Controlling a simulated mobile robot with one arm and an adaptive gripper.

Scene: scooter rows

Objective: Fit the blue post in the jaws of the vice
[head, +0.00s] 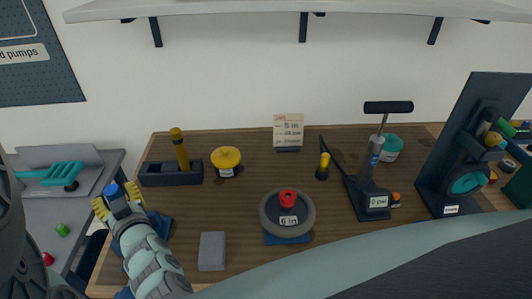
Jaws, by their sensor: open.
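My gripper (117,200) has yellow fingertips and is over the left edge of the wooden bench. The fingers are open on either side of a blue piece (113,189), which looks like the top of the blue post. I cannot tell whether they touch it. Its lower part is hidden by my gripper and arm. A dark blue block (158,223) shows partly behind my arm; it may be the vice, but its jaws are not clear.
A grey side table (90,205) lies left.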

